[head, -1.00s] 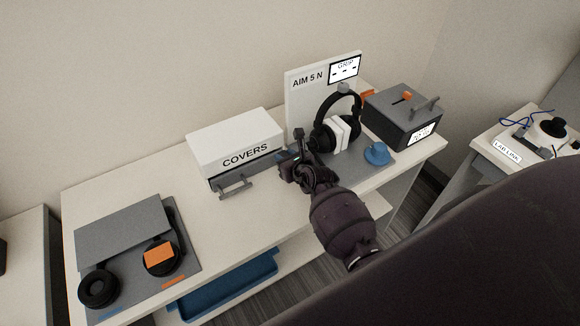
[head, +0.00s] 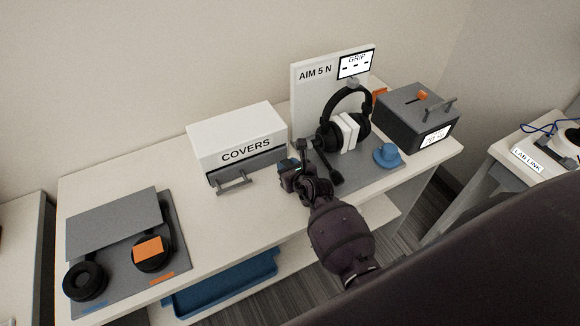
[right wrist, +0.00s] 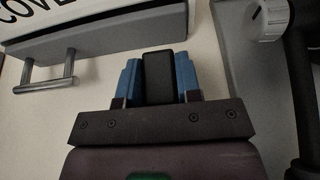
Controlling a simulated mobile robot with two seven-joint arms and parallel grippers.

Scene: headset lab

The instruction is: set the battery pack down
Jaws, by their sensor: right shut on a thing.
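The battery pack (right wrist: 158,78) is a small black block in the right wrist view. It sits upright between the two blue fingers of my right gripper (right wrist: 159,80), which is shut on it. In the head view my right gripper (head: 290,174) is over the white table (head: 235,215), near the left edge of the grey mat (head: 375,177) and in front of the covers box. The pack is small and dark in the head view, and I cannot tell whether it touches the table. My left gripper is not in view.
The covers box (head: 237,135) has a drawer handle (head: 234,186). Headphones (head: 345,120), a blue piece (head: 387,156) and a dark grey box (head: 415,115) stand to the right. Another headset (head: 150,255) lies on the left mat. The table between is clear.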

